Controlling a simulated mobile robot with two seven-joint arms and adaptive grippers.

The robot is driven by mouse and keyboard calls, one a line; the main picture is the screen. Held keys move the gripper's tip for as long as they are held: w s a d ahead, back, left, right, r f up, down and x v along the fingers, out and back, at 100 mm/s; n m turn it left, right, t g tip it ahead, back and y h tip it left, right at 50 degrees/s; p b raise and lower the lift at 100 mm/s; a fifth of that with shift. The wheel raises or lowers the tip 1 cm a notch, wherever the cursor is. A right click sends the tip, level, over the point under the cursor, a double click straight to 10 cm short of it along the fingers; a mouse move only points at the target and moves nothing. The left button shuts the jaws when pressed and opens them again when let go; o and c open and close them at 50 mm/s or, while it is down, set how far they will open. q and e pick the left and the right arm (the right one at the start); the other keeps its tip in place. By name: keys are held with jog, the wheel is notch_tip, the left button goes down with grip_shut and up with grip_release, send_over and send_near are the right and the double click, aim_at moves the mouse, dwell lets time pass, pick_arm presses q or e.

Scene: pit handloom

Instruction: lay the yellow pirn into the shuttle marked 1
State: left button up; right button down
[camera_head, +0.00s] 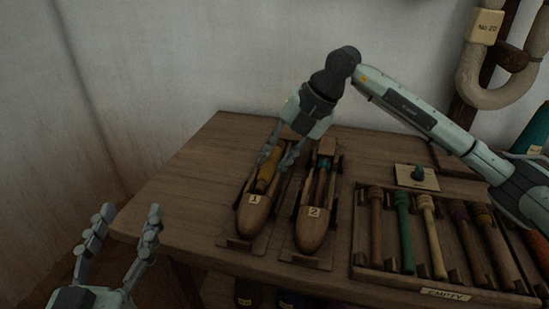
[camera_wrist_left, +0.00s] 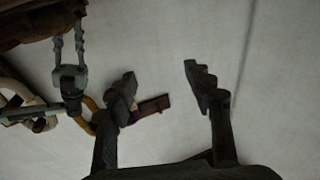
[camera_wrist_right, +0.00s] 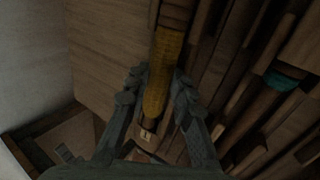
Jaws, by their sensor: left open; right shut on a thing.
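The yellow pirn (camera_head: 267,170) is between the fingers of my right gripper (camera_head: 279,160), which is shut on it. It lies lengthwise along the wooden shuttle marked 1 (camera_head: 252,219), at its opening. I cannot tell whether it rests inside or is held just above. In the right wrist view the yellow pirn (camera_wrist_right: 163,72) runs between the fingertips (camera_wrist_right: 158,88), with the label 1 (camera_wrist_right: 147,134) below its near end. My left gripper (camera_head: 125,215) is open and empty, off the table's left side; its spread fingers also show in the left wrist view (camera_wrist_left: 160,80).
A tray (camera_head: 440,279) labelled EMPTY holds several coloured pirns. The table's left part (camera_head: 190,180) is clear.

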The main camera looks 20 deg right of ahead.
jog(key=c, duration=1.2)
grip_release()
